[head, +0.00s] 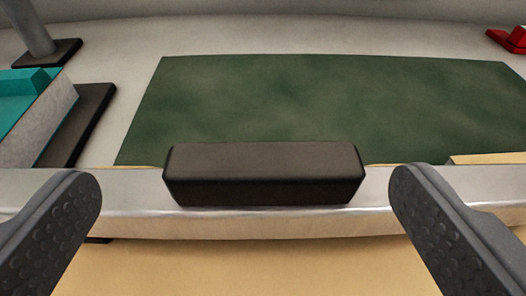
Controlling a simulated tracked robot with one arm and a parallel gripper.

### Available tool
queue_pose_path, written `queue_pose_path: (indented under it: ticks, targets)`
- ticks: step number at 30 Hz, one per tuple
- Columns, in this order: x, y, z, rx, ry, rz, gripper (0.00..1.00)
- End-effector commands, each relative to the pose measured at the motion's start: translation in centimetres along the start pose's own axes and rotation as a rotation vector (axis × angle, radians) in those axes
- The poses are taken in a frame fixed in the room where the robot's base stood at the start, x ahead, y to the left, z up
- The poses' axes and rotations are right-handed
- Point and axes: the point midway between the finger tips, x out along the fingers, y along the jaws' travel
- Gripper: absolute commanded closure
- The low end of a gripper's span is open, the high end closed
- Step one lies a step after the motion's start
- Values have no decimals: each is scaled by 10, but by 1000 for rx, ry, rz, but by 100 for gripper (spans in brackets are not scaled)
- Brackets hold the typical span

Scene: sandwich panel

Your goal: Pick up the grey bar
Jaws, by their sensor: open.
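A dark grey bar (264,175) lies lengthwise across the middle of the head view. It rests on or against a long pale metallic rail (300,222) that runs from left to right; the exact contact is hard to tell. My gripper (245,195) is open, with one dark grey textured finger on each side of the picture. The bar appears between the two fingers with a clear gap at both ends. Neither finger visibly touches it.
A dark green mat (320,100) lies beyond the rail. A teal-topped block (30,105) on a dark base stands at the left. A grey post (30,28) is at the back left and a red object (512,40) at the back right. A tan surface (250,268) lies in front.

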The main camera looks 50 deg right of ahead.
Motion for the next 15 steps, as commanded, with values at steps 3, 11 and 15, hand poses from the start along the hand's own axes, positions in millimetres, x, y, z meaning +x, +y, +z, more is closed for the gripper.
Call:
queue_pose_path:
  ticks: [3,11,15]
  targets:
    - [7,0,1,0,-1,0,2]
    - [22,4,1,0,-3,1,2]
    - [42,8,0,1,-2,0,2]
